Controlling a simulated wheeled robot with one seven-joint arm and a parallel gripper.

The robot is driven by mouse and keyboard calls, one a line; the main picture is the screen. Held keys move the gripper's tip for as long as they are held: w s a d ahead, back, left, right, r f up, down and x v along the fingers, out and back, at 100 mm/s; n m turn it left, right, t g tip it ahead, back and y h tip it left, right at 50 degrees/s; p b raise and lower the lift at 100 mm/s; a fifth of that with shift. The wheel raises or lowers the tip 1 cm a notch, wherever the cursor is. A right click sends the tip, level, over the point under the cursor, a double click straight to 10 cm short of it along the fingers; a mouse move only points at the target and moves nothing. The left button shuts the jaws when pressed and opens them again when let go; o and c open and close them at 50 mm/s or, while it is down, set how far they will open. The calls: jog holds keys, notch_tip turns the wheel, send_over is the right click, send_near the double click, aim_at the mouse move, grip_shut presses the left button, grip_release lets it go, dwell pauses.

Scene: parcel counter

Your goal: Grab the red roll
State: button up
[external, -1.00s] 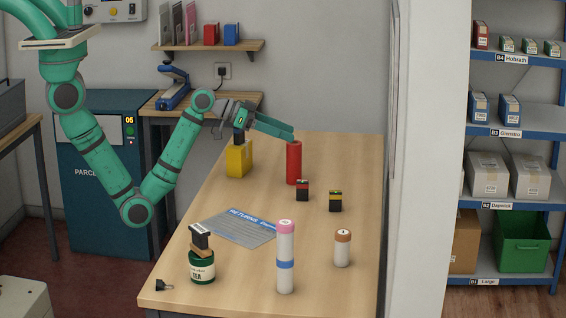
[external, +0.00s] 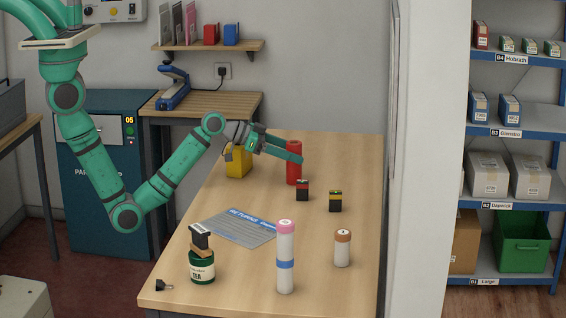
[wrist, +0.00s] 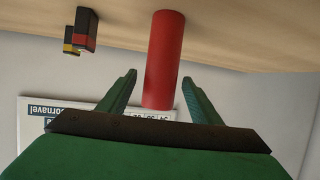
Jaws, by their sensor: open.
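The red roll (external: 293,168) stands upright on the wooden counter toward its far end. My gripper (external: 297,156) is at its upper part in the external view, with a green finger crossing in front of it. In the wrist view the red roll (wrist: 164,62) appears between the two green fingers of my gripper (wrist: 158,92), with a visible gap on each side. The fingers are open and nothing is clamped. How deep the roll sits between the fingertips is hard to tell.
A yellow box (external: 238,162) stands left of the roll, partly behind my wrist. A small red-and-black block (external: 302,191) stands close in front of the roll, with a black-and-yellow block (external: 335,201) to its right. A white-pink roll (external: 286,262) stands near the front.

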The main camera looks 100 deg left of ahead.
jog(key=shift+x, duration=2.35)
jog(key=c, duration=1.2)
